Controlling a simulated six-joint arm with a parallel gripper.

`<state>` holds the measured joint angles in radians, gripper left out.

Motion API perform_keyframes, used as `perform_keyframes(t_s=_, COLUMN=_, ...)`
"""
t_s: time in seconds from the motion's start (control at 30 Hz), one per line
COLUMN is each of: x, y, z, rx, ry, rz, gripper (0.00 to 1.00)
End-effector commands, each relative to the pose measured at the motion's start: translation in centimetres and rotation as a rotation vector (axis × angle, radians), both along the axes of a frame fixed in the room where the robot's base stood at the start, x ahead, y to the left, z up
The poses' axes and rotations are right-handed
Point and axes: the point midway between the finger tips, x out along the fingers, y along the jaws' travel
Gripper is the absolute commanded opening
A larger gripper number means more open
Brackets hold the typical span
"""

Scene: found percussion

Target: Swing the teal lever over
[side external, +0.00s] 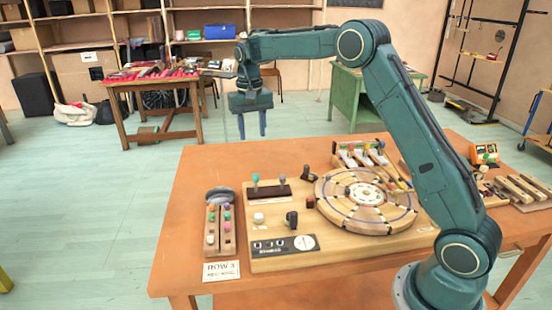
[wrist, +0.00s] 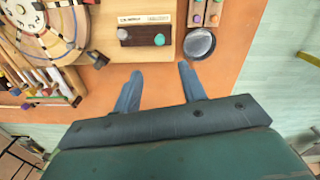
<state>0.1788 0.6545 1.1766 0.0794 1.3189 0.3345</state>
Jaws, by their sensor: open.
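A dark brown lever block (side external: 270,193) lies near the far left of the wooden board; it also shows at the top of the wrist view (wrist: 140,35). The teal lever (side external: 255,179) stands at its left end, and its round teal knob shows in the wrist view (wrist: 159,39). A second, duller brownish lever (side external: 279,183) stands at the other end. My gripper (side external: 251,136) is open and empty, with its fingers pointing down, above and beyond the block and apart from it. In the wrist view the fingertips (wrist: 160,70) lie just below the teal knob in the picture.
The wooden board (side external: 360,247) carries a round segmented disc (side external: 339,207) right of the levers. A dark round dish (side external: 220,195) and a rack of coloured pegs (side external: 226,238) stand to their left. Small knobs and a black dial (side external: 291,219) sit nearby. Orange tabletop is bare behind the block.

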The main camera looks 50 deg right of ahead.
Motion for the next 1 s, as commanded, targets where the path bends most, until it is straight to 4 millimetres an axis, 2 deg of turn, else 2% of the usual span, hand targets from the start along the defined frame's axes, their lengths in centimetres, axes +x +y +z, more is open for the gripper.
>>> perform_keyframes(t_s=0.17, x=0.0, y=0.0, z=-0.6, rx=0.000, ry=0.001, rz=0.000, gripper=0.41)
perform_keyframes(t_s=0.37, x=-0.1, y=0.0, z=-2.4, rx=0.000, ry=0.002, rz=0.000, gripper=0.41)
perform_keyframes(t_s=1.0, x=-0.2, y=-0.2, z=-11.7, rx=0.000, ry=0.002, rz=0.001, gripper=0.41)
